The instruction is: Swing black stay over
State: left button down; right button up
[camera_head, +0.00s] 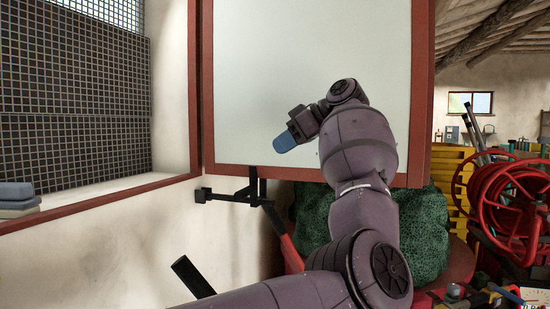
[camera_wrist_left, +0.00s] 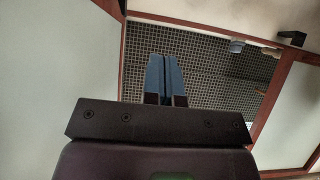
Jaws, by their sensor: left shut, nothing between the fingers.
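A black stay (camera_head: 228,196) shows in the head view, below the lower edge of a red-framed pale panel (camera_head: 300,60). Its bar runs left from an upright black piece under the frame, and a dark arm slants down to the right. My left gripper (camera_head: 284,142), with blue fingertips, is in front of the panel, above and to the right of the stay and apart from it. In the left wrist view the blue fingers (camera_wrist_left: 165,78) are shut together with nothing between them. A small black piece (camera_wrist_left: 292,38) shows at upper right there; I cannot tell whether it is the stay.
A window opening with dark mesh (camera_head: 75,100) and a red-edged sill (camera_head: 100,202) is at left, with blue-grey blocks (camera_head: 16,197) on the sill. A green rounded mass (camera_head: 420,235) stands behind my arm. A red reel (camera_head: 510,205) and yellow crates (camera_head: 447,170) crowd the right.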

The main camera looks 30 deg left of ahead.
aim_at(252, 180)
pick_arm(q)
jog(key=b+x, duration=0.1)
jog(key=x, duration=0.2)
jog(key=f+x, duration=0.1)
jog(key=x, duration=0.3)
jog(key=d+f+b+x, duration=0.1)
jog(key=x, duration=0.2)
jog(key=shift+w+a+f+b, duration=0.2)
jog(key=shift+w+f+b, duration=0.05)
jog(key=shift+b, duration=0.1)
jog(key=shift+f, duration=0.3)
jog(key=shift+a+f, duration=0.1)
jog(key=shift+f, duration=0.05)
jog(key=shift+s, duration=0.15)
